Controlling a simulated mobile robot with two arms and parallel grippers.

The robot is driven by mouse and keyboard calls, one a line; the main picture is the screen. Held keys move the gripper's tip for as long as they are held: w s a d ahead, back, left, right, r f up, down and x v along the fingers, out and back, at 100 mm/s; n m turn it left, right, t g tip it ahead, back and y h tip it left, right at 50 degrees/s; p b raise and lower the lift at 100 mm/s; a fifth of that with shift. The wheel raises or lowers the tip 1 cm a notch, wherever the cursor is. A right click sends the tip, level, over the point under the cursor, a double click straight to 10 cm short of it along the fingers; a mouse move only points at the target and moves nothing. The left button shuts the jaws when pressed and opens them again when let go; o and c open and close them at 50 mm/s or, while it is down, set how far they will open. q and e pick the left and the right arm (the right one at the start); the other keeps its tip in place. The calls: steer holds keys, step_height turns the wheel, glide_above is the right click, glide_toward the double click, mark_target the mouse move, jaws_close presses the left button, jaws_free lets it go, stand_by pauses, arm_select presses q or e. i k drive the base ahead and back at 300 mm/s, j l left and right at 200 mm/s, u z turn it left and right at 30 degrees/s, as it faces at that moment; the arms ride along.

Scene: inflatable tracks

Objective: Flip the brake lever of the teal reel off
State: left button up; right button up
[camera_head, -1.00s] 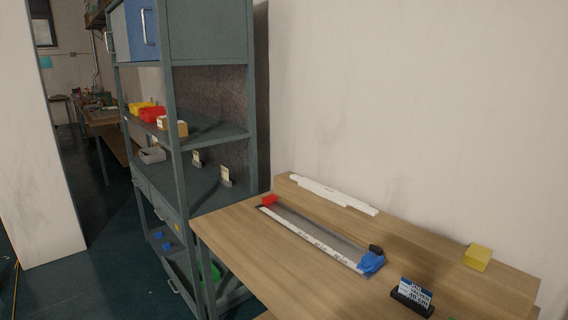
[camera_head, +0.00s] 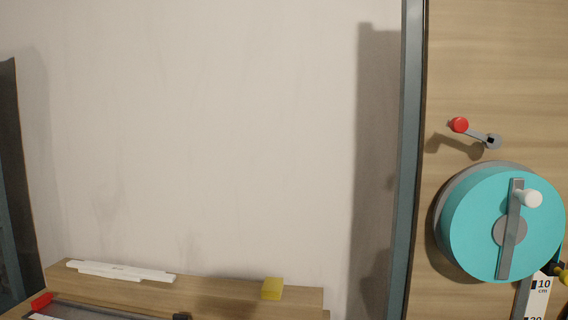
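The teal reel (camera_head: 470,243) is mounted on a wooden board at the right of the head view. A grey crank bar with a white knob (camera_head: 530,198) crosses its face. Above the reel, a small grey lever with a red ball end (camera_head: 459,125) sticks out from a pivot (camera_head: 492,141) on the board. The lever points left and slightly up from the pivot, apart from the reel. Neither of my grippers shows in this view.
A wooden table (camera_head: 225,297) stands at the lower left, with white strips (camera_head: 120,271), a yellow block (camera_head: 272,288) and a red piece (camera_head: 41,300) on it. A grey-green post (camera_head: 403,160) edges the board. A scale strip (camera_head: 540,290) hangs below the reel.

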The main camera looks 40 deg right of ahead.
mark_target(457, 124)
steer(key=z, duration=2.3)
steer(key=k+j, duration=0.1)
steer(key=k, duration=0.2)
